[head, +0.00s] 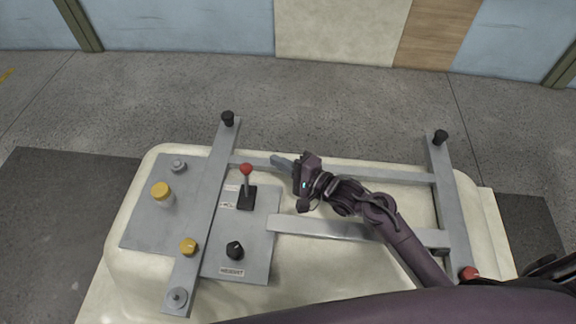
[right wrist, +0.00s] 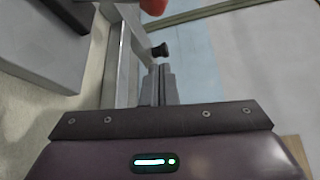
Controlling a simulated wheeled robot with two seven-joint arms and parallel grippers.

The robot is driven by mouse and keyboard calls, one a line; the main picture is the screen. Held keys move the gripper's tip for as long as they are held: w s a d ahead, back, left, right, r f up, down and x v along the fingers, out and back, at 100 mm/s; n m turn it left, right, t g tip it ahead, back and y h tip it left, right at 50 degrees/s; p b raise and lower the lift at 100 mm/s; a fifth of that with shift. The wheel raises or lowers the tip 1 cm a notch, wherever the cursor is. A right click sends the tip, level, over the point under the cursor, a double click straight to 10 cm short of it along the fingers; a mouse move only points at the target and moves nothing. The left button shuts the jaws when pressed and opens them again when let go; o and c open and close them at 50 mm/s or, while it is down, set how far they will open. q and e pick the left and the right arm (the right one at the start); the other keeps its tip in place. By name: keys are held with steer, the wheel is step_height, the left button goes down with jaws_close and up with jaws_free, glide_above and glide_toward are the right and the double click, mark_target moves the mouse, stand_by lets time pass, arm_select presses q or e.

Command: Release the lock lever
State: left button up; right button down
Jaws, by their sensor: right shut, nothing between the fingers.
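The lock lever (head: 247,180) has a red ball knob on a grey stem that rises from a black base on the grey plate. It stands nearly upright. In the right wrist view, a red knob (right wrist: 153,5) is cut off by the top edge. My right gripper (head: 277,161) is shut and empty, to the right of the lever's knob in the head view and apart from it. Its closed fingers (right wrist: 161,85) also show in the right wrist view. My left gripper is not in view.
A grey metal frame (head: 340,226) with crossbars lies over the cream tub shell (head: 135,205). Yellow knobs (head: 161,190) and a black knob (head: 235,250) stand near the lever. Black-capped posts (head: 228,119) rise at the frame's far ends. Grey floor lies beyond.

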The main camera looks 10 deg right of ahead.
mark_target(247, 177)
steer(key=x, duration=0.5)
steer(key=shift+a+r+p, duration=0.1)
steer(key=shift+p, duration=0.2)
steer(key=s, duration=0.1)
steer(key=s+a+p, duration=0.1)
steer(key=s+p, duration=0.1)
steer(key=shift+s+a+r, duration=0.2)
steer(key=shift+a+r, duration=0.15)
steer(key=shift+a, duration=0.05)
